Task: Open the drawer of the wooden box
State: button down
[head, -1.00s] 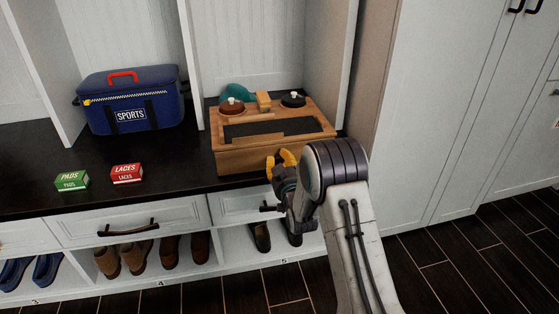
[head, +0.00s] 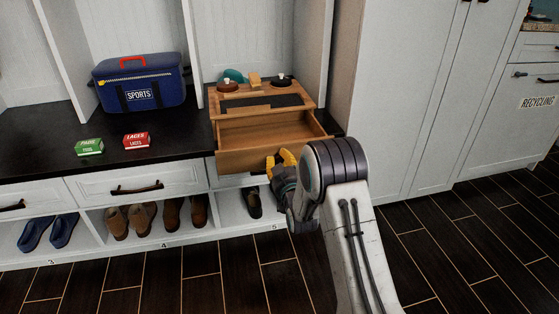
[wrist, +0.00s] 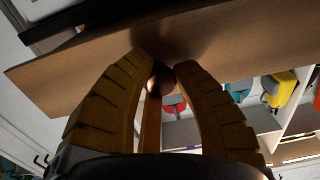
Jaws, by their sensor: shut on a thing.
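The wooden box (head: 231,104) stands on the black bench top in the head view, with a dark panel on its lid. Its drawer (head: 247,161) is pulled well out toward me, and its bare wooden inside shows with nothing visible in it. My gripper (head: 283,160) is at the right part of the drawer front. In the wrist view my gripper (wrist: 164,72) has its yellow fingers closed around a round brown knob (wrist: 161,80) on the drawer front (wrist: 100,70). My arm hides the knob in the head view.
On the box lid lie a teal item (head: 233,76), a brush-like wooden piece (head: 254,80) and two round tins. A blue sports bag (head: 140,85), a green box (head: 89,147) and a red box (head: 136,141) sit left. Shoes fill cubbies below. The floor at right is clear.

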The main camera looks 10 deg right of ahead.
jog(key=shift+w+r, duration=0.1)
jog(key=shift+r, duration=0.25)
jog(key=c, duration=1.3)
grip_release()
jog(key=o, duration=0.4)
jog(key=shift+f, duration=0.2)
jog(key=shift+c, duration=0.2)
jog(key=s, duration=1.2)
